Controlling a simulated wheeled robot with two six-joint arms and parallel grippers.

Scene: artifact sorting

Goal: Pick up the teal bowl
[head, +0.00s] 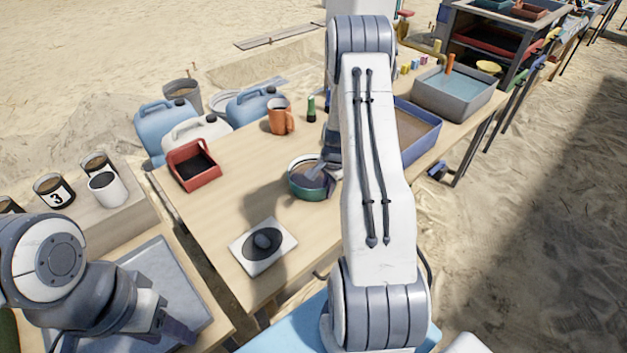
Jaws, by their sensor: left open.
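The teal bowl (306,190) stands upright on the wooden table, left of my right arm. It has a pale rim and looks brownish inside. My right gripper (318,172) is at the bowl, its fingers reaching down over the inside and far rim. My forearm partly hides it, and I cannot tell whether its jaws are closed on the rim. My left gripper (168,325) is at the lower left, open and empty above a grey tray (185,275), well away from the bowl.
A red bin (194,165), an orange mug (281,118) and a green bottle (311,107) stand behind the bowl. A white plate with a dark oval (262,247) lies in front. A blue-rimmed tray (425,145) is on the right. Table between plate and bin is clear.

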